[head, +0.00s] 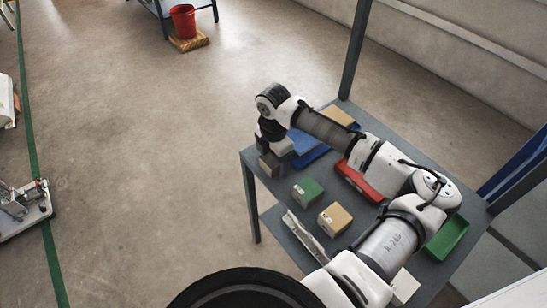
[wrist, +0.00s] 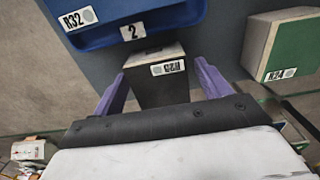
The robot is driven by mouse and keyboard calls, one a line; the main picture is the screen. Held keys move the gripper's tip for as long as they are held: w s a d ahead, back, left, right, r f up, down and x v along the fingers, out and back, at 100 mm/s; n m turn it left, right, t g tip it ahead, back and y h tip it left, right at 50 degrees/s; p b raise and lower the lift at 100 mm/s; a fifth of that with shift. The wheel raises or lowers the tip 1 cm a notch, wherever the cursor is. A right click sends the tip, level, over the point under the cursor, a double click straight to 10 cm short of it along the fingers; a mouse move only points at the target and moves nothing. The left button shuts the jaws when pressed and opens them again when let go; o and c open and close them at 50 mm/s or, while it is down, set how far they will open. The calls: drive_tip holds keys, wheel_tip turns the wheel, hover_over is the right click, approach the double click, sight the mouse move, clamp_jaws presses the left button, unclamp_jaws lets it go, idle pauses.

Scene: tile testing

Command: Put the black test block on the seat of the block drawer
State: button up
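The black test block (wrist: 158,82), with a white label on its top edge, stands between the purple fingers of my gripper (wrist: 157,84) in the wrist view. The fingers are open on either side of it, with a gap visible at its right. In the head view a dark block (head: 270,164) sits at the table's left corner, under my gripper (head: 268,145). A blue tray (wrist: 115,38) with tags R32 and 2 lies just beyond the block; it shows partly behind my arm in the head view (head: 310,156). I cannot tell which part is the drawer's seat.
A green block (head: 307,190) and a tan block (head: 334,219) stand on the grey table (head: 283,210). The green block, tagged R24, is close to my gripper's right in the wrist view (wrist: 284,50).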

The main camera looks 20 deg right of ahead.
wheel_tip(320, 180, up, 12)
drive_tip(key=b, duration=0.1)
drive_tip(key=shift+r+b, duration=0.2)
drive_tip(key=shift+b, duration=0.15)
